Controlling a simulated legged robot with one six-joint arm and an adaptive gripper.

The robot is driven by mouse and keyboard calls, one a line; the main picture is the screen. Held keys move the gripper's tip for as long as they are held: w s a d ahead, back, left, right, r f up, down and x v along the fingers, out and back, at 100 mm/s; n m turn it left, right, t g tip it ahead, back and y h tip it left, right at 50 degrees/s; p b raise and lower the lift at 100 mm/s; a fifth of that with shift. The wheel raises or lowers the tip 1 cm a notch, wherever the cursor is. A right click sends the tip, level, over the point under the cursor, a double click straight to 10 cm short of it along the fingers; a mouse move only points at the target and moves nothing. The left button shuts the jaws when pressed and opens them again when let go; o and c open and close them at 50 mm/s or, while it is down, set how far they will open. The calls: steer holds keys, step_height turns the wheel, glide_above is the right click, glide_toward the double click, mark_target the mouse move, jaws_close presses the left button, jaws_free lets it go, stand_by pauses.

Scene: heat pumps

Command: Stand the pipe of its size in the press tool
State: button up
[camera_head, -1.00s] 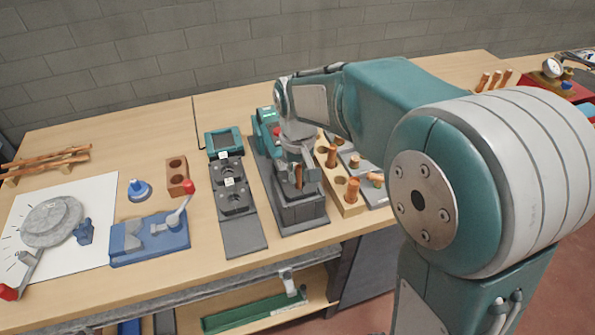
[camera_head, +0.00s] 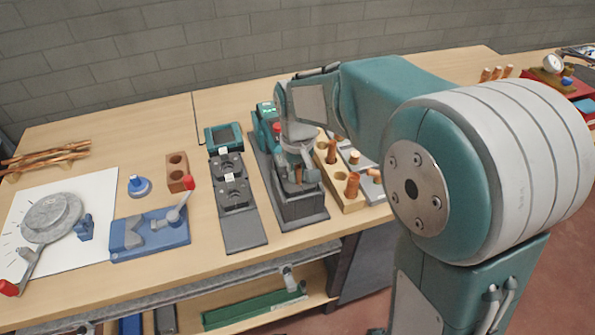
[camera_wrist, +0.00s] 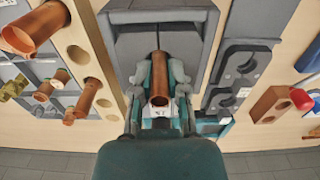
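A copper pipe (camera_wrist: 160,78) stands between the two fingers of my gripper (camera_wrist: 160,84) in the wrist view, and the fingers press on its sides. In the head view my gripper (camera_head: 299,172) is over the grey front block of the press tool (camera_head: 300,205), with a little of the pipe showing. The press tool has a teal body (camera_head: 268,125) behind and a grey block (camera_wrist: 160,25) in front. The pipe is roughly upright. Whether its lower end touches the tool is hidden.
A wooden rack (camera_head: 353,206) with holes and several copper pipes stands close right of the press tool. Grey stations (camera_head: 241,236) with a teal-framed display stand to its left. A blue bending tool (camera_head: 150,245) and a wooden block (camera_head: 177,168) lie further left.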

steer(key=o, duration=0.5)
steer(key=shift+f, duration=0.1)
step_height(320, 180, up, 11)
steer(key=shift+a+r, duration=0.1)
steer(key=shift+r, duration=0.35)
steer(key=shift+s+d+r, duration=0.15)
steer(key=shift+s+d, duration=0.05)
steer(key=shift+d, duration=0.05)
steer(key=s+d+f+m+t, duration=0.1)
steer(key=s+d+t, duration=0.1)
steer(key=s+d, duration=0.4)
steer(key=s+d+f+m+t, duration=0.1)
steer(key=s+d, duration=0.5)
steer(key=s, duration=0.7)
steer(key=m+t, duration=0.1)
steer(key=t, duration=0.1)
steer(key=shift+d+t, duration=0.2)
steer(key=shift+t, duration=0.1)
